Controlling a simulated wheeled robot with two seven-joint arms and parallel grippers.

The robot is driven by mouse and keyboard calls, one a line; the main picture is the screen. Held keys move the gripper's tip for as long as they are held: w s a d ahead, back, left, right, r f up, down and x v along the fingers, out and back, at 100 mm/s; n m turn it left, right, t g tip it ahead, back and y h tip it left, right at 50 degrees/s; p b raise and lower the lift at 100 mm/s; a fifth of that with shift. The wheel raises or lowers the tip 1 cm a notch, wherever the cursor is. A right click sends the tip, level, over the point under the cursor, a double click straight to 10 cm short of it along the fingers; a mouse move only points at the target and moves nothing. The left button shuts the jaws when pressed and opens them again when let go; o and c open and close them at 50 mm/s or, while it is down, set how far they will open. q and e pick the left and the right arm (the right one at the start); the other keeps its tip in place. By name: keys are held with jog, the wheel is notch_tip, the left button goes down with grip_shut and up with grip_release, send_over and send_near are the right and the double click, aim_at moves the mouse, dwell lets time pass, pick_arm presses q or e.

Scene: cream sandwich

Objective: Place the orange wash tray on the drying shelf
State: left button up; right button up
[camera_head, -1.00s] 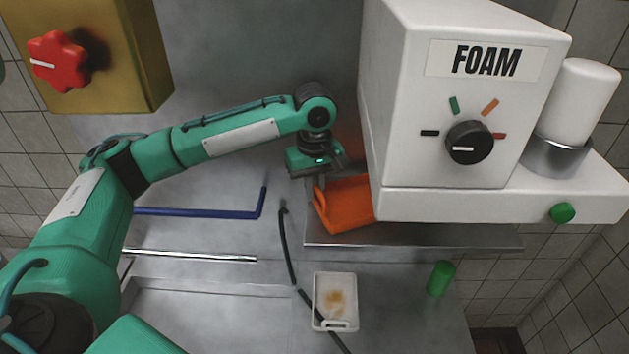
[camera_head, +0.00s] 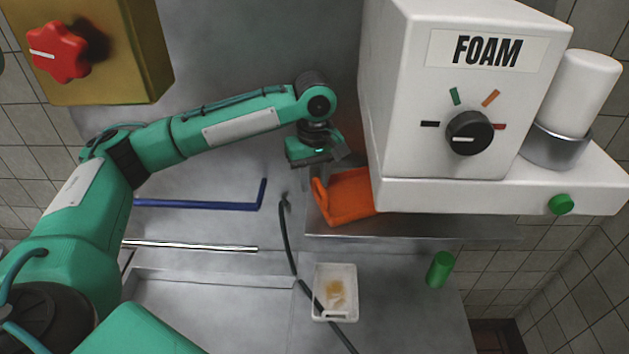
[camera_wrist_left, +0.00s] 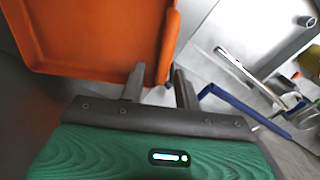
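The orange wash tray (camera_head: 347,195) is at the left edge of the white foam machine, which hides its right part. It appears to rest on the metal ledge (camera_head: 420,241) under that machine. I cannot tell if this ledge is the drying shelf. In the left wrist view the tray (camera_wrist_left: 95,40) fills the top left. My left gripper (camera_head: 325,172) is at the tray's upper left side. In the wrist view its two fingers (camera_wrist_left: 160,82) stand apart, with the tray's right rim or handle between their tips; contact is unclear. My right gripper is not in view.
The white foam machine (camera_head: 400,120) stands close right of my left gripper. A white tray (camera_head: 335,310), a green cylinder (camera_head: 440,269) and a black hose (camera_head: 287,240) are below. A blue pipe (camera_head: 200,204) lies left. A yellow box (camera_head: 115,60) is at upper left.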

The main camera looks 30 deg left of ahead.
pick_arm(q)
notch_tip(320, 180, up, 10)
jog(key=b, duration=0.3)
jog(key=shift+w, duration=0.1)
jog(key=shift+r, duration=0.75)
